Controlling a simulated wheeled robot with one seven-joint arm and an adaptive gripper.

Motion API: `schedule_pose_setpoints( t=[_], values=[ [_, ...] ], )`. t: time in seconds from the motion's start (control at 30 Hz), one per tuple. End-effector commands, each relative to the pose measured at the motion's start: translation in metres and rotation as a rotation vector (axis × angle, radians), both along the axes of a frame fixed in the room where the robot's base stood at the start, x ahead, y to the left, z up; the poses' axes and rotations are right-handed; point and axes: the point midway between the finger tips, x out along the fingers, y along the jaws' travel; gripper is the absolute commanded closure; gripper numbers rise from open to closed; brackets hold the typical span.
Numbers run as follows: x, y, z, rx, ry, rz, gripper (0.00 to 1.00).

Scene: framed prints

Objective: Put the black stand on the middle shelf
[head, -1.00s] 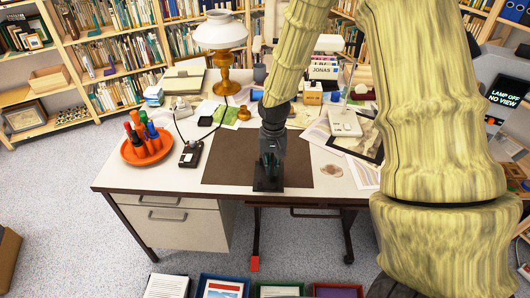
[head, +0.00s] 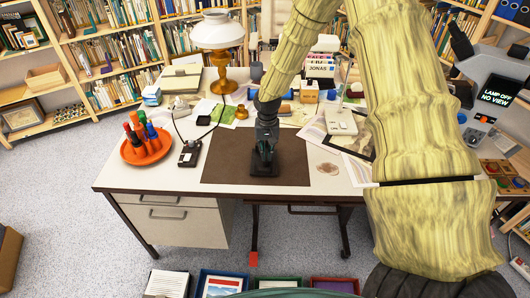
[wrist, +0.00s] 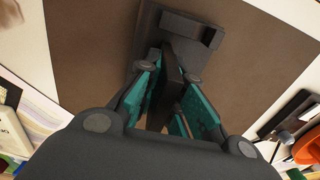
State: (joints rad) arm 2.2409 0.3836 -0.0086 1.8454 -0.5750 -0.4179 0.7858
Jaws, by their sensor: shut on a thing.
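The black stand (head: 264,169) has a flat dark base and an upright part; it is at the brown desk mat (head: 220,172). I cannot tell if it touches the mat or hangs just above it. My gripper (head: 265,146) points down and is shut on the stand's upright part.
An orange tray (head: 145,152) with coloured bottles, a black device (head: 190,153) and a brass lamp (head: 222,80) stand left of the mat. Papers and a white device (head: 340,122) lie to the right. Several bins (head: 220,284) are on the floor in front.

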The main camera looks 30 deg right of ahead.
Motion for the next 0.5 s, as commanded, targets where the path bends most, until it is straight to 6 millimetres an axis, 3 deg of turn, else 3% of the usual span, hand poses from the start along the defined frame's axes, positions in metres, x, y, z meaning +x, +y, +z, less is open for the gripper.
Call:
schedule_pose_setpoints(
  t=[0.5],
  values=[
    [0.0001, -0.0002, -0.0109, 0.000, -0.001, -0.001, 1.00]
  ],
)
